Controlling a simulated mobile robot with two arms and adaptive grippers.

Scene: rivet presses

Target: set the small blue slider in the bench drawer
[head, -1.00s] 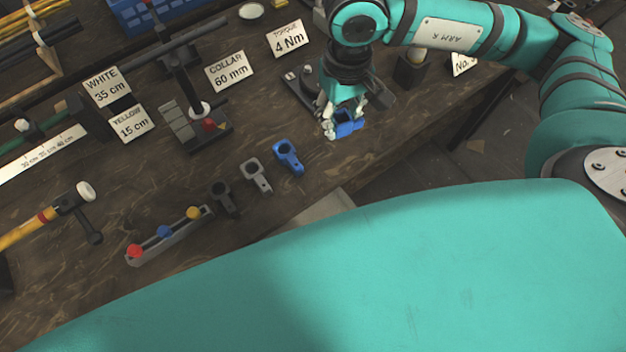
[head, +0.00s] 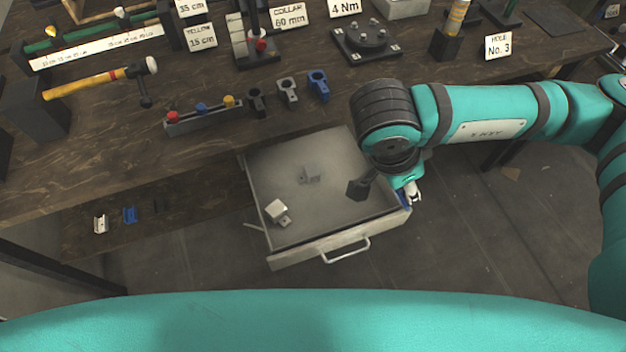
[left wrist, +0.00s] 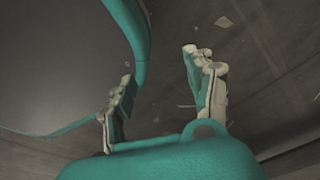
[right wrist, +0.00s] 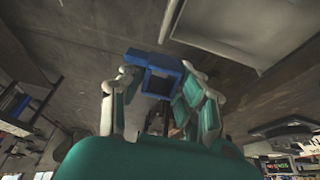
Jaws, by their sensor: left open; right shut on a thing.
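My right gripper (head: 408,193) is shut on the small blue slider (right wrist: 168,63), a block with a square opening that shows clearly between the fingers in the right wrist view. In the head view the slider is mostly hidden by the gripper, which appears at the right front corner of the bench drawer (head: 345,238); its height over the drawer rim cannot be told. The drawer is pulled open. In it are a grey block (head: 310,175) and a pale block (head: 277,210). My left gripper (left wrist: 158,72) is open and empty in the left wrist view.
The bench top (head: 330,112) lies behind the drawer, with a blue collar part (head: 318,86), a rack with coloured knobs (head: 203,116) and a hammer (head: 100,80). A lower shelf at left holds a blue piece (head: 130,215). The drawer's middle floor is largely clear.

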